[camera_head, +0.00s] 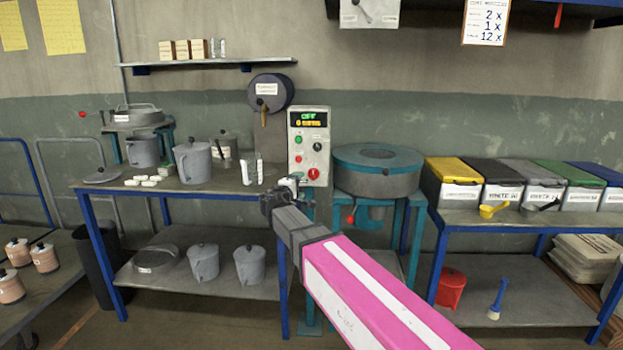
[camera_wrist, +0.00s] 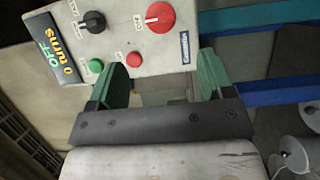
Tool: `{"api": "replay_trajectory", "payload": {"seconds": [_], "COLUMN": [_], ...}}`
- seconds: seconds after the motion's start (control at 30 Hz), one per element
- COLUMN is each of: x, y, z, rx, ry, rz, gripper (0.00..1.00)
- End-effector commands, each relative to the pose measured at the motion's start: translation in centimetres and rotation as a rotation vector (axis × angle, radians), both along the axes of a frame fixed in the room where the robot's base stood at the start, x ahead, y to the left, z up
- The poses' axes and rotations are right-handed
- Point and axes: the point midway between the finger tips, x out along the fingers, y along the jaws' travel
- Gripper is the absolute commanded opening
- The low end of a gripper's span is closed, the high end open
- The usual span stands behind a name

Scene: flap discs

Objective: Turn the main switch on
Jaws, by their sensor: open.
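The control box (camera_head: 309,148) is a pale upright panel behind the table's right end. Its display (camera_head: 309,119) reads OFF and 0 mins; the wrist view shows this display (camera_wrist: 52,50) sideways. A large red rotary knob (camera_head: 314,174) sits low on the panel and also shows in the wrist view (camera_wrist: 160,16); it looks like the main switch, though its label is unreadable. The wrist view also shows a black knob (camera_wrist: 94,21), a green button (camera_wrist: 96,66) and a small red button (camera_wrist: 134,59). My gripper (camera_wrist: 162,78) is open and empty, just in front of the panel's lower part.
A round grey machine with a teal rim (camera_head: 377,171) stands right of the box. The left table (camera_head: 225,187) holds a grey jug (camera_head: 193,161) and small white pieces. Lidded bins (camera_head: 455,184) stand on the right table. A shelf (camera_head: 210,62) hangs above.

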Motion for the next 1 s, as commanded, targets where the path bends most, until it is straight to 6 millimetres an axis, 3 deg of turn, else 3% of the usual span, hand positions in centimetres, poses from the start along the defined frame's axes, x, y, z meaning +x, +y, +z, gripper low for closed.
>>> {"api": "replay_trajectory", "payload": {"seconds": [0.6,1.0], "x": [8.3,9.8], "y": [-3.7,-4.5], "z": [0.0,0.0], "rx": [-0.003,-0.002], "ry": [-0.001,0.0], "rz": [-0.001,0.0], "gripper": [0.74,0.74]}}
